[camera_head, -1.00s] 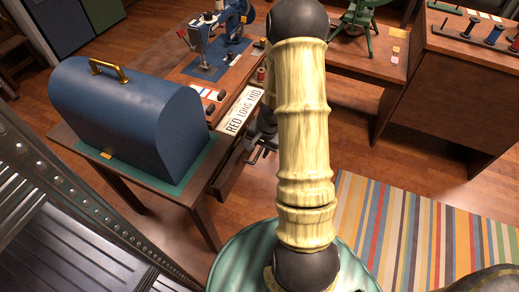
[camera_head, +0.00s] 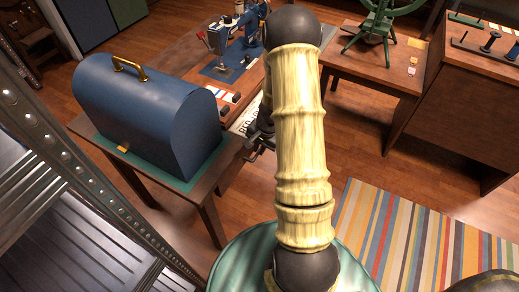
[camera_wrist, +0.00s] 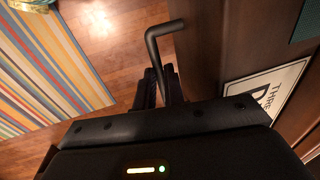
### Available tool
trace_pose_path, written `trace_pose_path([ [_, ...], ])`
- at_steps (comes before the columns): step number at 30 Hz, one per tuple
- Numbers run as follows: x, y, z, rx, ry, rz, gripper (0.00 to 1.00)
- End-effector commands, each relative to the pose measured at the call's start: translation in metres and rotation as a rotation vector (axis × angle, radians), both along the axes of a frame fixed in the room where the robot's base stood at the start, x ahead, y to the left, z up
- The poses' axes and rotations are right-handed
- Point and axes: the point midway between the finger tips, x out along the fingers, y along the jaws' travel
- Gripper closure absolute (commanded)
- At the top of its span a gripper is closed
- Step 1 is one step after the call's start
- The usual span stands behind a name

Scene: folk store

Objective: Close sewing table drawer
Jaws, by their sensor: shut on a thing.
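The sewing table (camera_head: 185,60) stands at the upper left behind my arm, with a blue sewing machine (camera_head: 232,48) on it. Its drawer is partly hidden by my arm and gripper; how far it stands out is hard to tell. A white lettered card (camera_head: 243,120) shows at the drawer; the card also shows in the wrist view (camera_wrist: 265,92) beside brown wood. My gripper (camera_head: 258,143) is at the drawer. In the wrist view, my gripper (camera_wrist: 163,82) is shut on the dark bent drawer handle (camera_wrist: 152,45).
A blue domed case (camera_head: 150,110) stands on a green-topped table (camera_head: 205,190) left of my gripper. A striped rug (camera_head: 410,235) lies at the right. A table with a green spinning wheel (camera_head: 375,25) stands behind. Wood floor is bare between.

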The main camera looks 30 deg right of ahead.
Motion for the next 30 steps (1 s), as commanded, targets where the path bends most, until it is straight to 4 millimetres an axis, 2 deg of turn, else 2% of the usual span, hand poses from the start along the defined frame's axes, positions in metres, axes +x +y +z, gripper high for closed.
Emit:
trace_pose_path([
  [9,0.001,0.0,0.0,-0.001,-0.001,-0.002,1.0],
  [10,0.001,0.0,0.0,-0.001,-0.001,-0.002,0.83],
  [12,0.001,0.0,0.0,-0.001,-0.001,-0.002,0.7],
  [13,0.001,0.0,0.0,-0.001,-0.001,-0.002,0.67],
  [23,0.0,0.0,0.003,-0.001,-0.001,-0.001,0.67],
  [26,0.0,-0.001,0.01,-0.002,-0.002,-0.002,0.67],
  [30,-0.004,-0.003,0.031,-0.003,-0.003,-0.001,0.67],
])
